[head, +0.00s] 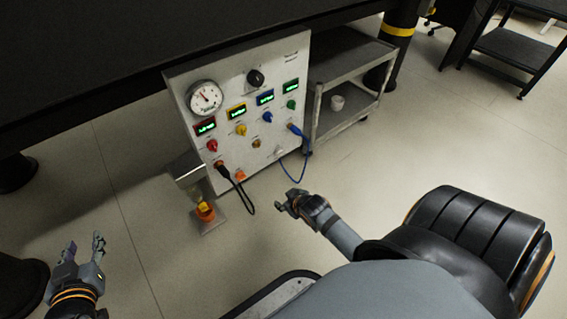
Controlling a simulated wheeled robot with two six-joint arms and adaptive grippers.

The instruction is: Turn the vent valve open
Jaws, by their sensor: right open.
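The white control panel (228,80) stands under the black bench and carries a round dial gauge (204,97) at upper left. A black knob (256,78) sits right of the gauge. Red (212,145), yellow (241,130), blue (267,117) and green (291,104) knobs sit below lit displays. A small brass fitting (256,143) is lower down. I cannot tell which part is the vent valve. My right gripper (280,203) is open and empty, in front of and below the panel, apart from it. My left gripper (85,242) is open and empty at lower left, far from the panel.
A black cable (236,187) and a blue cable (306,150) loop from the panel's lower front. An orange-topped item (205,211) stands on a small metal plate. Open floor lies in front.

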